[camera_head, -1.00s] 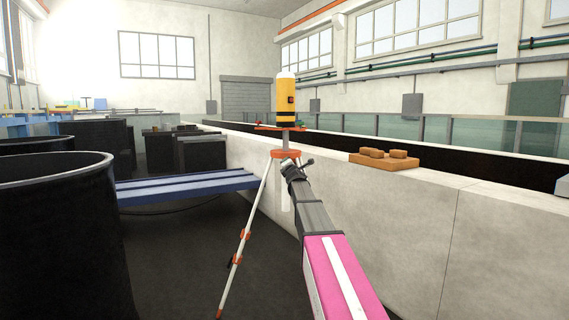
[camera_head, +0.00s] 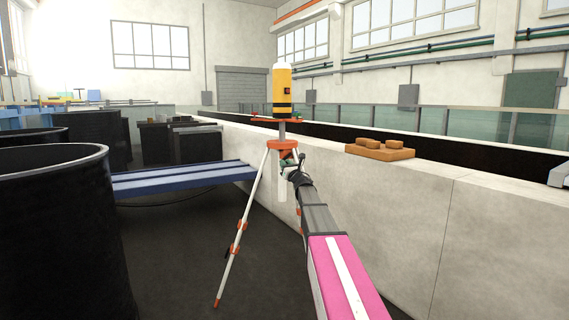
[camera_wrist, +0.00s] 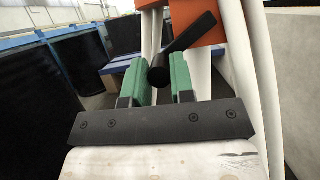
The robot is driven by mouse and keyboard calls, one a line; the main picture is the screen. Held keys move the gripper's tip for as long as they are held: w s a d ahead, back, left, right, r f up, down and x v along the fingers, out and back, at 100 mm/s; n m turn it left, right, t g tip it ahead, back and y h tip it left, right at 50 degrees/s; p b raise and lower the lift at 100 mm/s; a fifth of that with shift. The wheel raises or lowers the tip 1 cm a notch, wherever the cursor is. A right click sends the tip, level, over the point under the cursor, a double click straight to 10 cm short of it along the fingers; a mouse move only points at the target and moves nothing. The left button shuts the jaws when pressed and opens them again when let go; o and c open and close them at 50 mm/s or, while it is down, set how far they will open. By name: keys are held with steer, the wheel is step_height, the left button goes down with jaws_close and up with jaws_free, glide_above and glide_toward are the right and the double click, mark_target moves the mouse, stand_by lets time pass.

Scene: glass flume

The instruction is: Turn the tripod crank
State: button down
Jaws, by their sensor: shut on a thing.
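The tripod (camera_head: 247,225) stands on the floor left of the concrete wall, with white legs and orange fittings. A yellow instrument (camera_head: 282,92) with a white top sits upright on it. My gripper (camera_head: 287,168) is at the tripod's head, just under the orange collar (camera_head: 283,143). In the wrist view, the black crank (camera_wrist: 186,48) slants from upper right down to a round end between the green fingers of my gripper (camera_wrist: 171,78). The fingers are shut on it, though a narrow gap shows on its right. The orange tripod part (camera_wrist: 197,22) shows behind it.
A low concrete wall (camera_head: 400,200) runs along the right, with a wooden board (camera_head: 380,151) holding small blocks on top. A blue bench (camera_head: 180,178) stands left of the tripod. A large black tank (camera_head: 60,235) fills the left foreground. Dark floor lies open between.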

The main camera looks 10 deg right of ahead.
steer(key=shift+w+d+f+n+g+y, duration=0.1)
steer(key=shift+d+f+n+g+y, duration=0.35)
steer(key=shift+n, duration=0.8)
steer(key=shift+w+d+f+n+g+y, duration=0.1)
steer(key=shift+w+d+f+n+y, duration=0.1)
steer(key=shift+n+y, duration=0.75)
steer(key=shift+w+d+f+n+g+y, duration=0.1)
steer(key=shift+d+f+n+g+y, duration=0.2)
steer(key=shift+n, duration=1.2)
steer(key=c, duration=1)
jaws_free()
steer(key=shift+s, duration=0.1)
steer(key=v, duration=1)
steer(key=shift+s+d+f, duration=0.15)
steer(key=shift+s+d, duration=0.1)
steer(key=shift+d, duration=0.05)
